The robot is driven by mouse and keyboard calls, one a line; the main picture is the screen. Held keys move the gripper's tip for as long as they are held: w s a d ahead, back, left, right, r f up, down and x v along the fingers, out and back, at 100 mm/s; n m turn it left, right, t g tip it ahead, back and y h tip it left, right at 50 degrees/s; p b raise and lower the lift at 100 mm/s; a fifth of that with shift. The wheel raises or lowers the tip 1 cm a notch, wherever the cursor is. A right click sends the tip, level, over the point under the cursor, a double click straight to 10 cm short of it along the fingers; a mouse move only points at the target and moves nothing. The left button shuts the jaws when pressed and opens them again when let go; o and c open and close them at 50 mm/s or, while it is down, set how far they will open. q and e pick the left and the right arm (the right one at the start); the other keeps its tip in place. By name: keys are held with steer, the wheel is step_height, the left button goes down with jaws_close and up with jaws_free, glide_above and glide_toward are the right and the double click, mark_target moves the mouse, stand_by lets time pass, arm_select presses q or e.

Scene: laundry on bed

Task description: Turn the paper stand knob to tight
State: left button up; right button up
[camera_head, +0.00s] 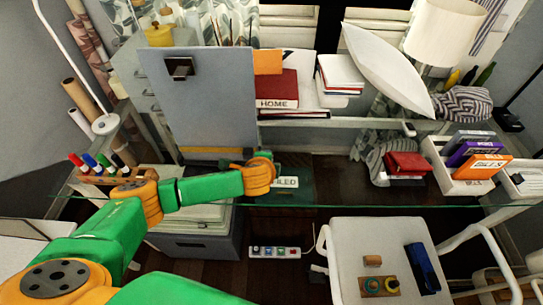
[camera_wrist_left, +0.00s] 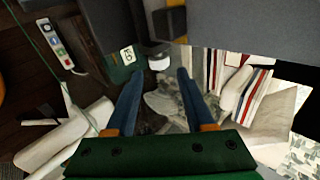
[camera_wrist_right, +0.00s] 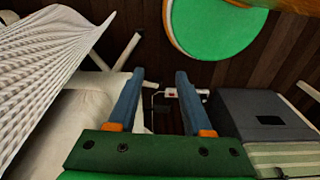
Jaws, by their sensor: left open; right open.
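The large grey upright board (camera_head: 205,115) with a dark clip (camera_head: 179,67) looks like the paper stand; it stands behind the glass desk edge. In the left wrist view, a dark round part with a pale end (camera_wrist_left: 158,58) lies just beyond my left fingertips; it may be the knob, but I cannot tell its setting. My left gripper (camera_wrist_left: 160,75) is open, its fingers either side of the line to that part, with no contact visible. In the head view my left gripper (camera_head: 265,158) is at the board's lower right corner. My right gripper (camera_wrist_right: 160,75) is open and empty.
A glass shelf edge (camera_head: 370,206) runs across the front. A white box of cases (camera_head: 440,160) stands right. Pens in a holder (camera_head: 95,178) stand left. A power strip (camera_head: 275,252) lies below.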

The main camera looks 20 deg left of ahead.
arm_select(q)
steer(key=x, duration=0.3)
steer(key=b+x, duration=0.1)
steer(key=x, duration=0.1)
steer(key=shift+s+d+f, duration=0.1)
steer(key=shift+d, duration=0.25)
steer(key=shift+w+a+f, duration=0.25)
steer(key=shift+w+f, duration=0.15)
steer(key=shift+w, duration=0.1)
